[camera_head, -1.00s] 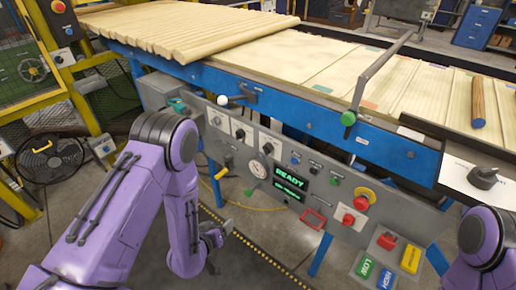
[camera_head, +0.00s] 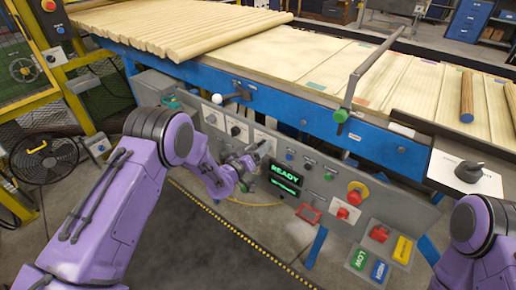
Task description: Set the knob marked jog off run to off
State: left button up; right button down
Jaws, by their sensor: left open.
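Small knobs on white plates sit at the left of the grey control panel (camera_head: 335,188): a left one (camera_head: 211,119) and a middle one (camera_head: 236,131). A third white plate (camera_head: 265,138) is partly hidden behind my left gripper. A larger black knob (camera_head: 469,171) stands on a white plate at the right. The lettering is too small to read, so I cannot tell which is marked jog off run. My left gripper (camera_head: 254,158) is open in front of the panel, left of the READY display; contact cannot be judged. My right gripper is out of view.
The green READY display (camera_head: 284,174), a red button on yellow (camera_head: 357,194) and a red knob (camera_head: 342,213) are right of my left gripper. A white ball-ended lever (camera_head: 217,98) and a green-ended handle (camera_head: 341,115) stick out above the panel.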

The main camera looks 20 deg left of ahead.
pick_arm(q)
jog(key=c, duration=1)
jog(key=shift+c, duration=0.2)
jog(key=m+b, duration=0.5)
jog(key=m, duration=0.3)
jog(key=shift+d, duration=0.1)
jog(key=shift+m, duration=0.5)
jog(key=o, duration=1)
jog(key=shift+s, duration=0.1)
